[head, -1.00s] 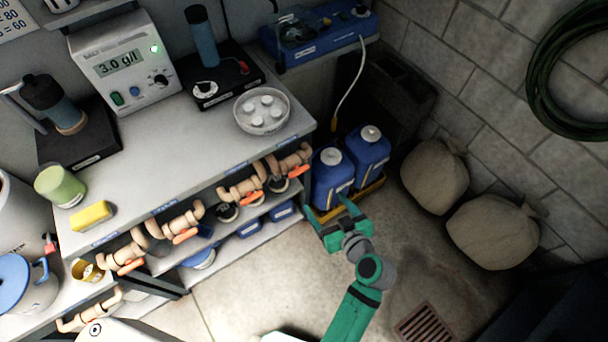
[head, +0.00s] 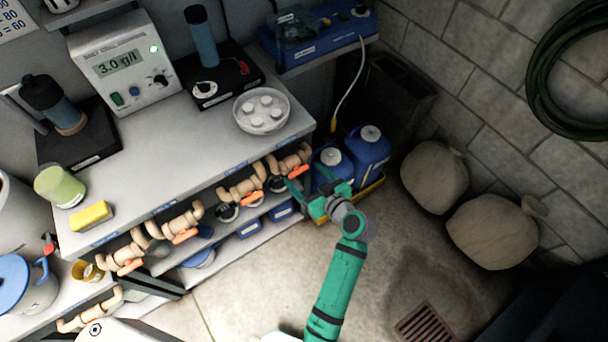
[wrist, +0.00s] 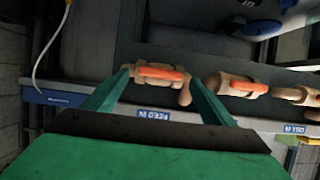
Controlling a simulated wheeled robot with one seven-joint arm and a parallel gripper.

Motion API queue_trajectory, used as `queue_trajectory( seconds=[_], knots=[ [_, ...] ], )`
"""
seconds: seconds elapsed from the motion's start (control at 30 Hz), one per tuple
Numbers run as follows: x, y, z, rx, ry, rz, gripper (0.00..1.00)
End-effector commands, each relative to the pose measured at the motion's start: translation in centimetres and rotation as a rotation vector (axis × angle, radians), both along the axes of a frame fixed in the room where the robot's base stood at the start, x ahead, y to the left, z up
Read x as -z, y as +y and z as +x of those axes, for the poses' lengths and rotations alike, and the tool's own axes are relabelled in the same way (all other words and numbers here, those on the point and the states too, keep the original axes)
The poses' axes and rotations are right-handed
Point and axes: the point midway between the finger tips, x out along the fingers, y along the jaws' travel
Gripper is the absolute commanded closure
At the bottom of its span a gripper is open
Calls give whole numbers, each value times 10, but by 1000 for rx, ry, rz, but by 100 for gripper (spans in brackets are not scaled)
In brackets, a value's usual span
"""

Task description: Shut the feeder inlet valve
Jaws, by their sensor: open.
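The feeder inlet valve is the rightmost tan valve (head: 282,163) under the bench edge in the head view. Its orange lever (head: 298,171) lies roughly along the pipe. The wrist view shows this valve (wrist: 142,69) and its lever (wrist: 165,73) ahead, above an upside-down label (wrist: 139,113) reading "FEED IN". My green gripper (head: 308,180) is open and empty, just in front of and to the right of the valve. In the wrist view its fingertips (wrist: 160,80) frame the lever on either side; whether they touch it is unclear.
More tan valves with orange levers, such as this one (head: 241,189), line the bench edge to the left. Blue jugs (head: 368,152) stand in a yellow tray behind my gripper. Sacks (head: 492,230) lie by the wall.

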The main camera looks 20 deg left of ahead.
Motion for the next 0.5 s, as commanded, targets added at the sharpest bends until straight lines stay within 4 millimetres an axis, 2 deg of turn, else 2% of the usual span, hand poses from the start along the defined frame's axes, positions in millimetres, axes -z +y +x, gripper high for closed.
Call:
queue_trajectory(
  seconds=[0.13, 0.43, 0.47, 0.5],
  knots=[
    [4, 8, 5, -1, 1, -1, 22],
    [5, 9, 6, 0, 1, -1, 22],
    [5, 9, 6, 0, 1, -1, 24],
    [5, 9, 6, 0, 1, -1, 34]
  ],
)
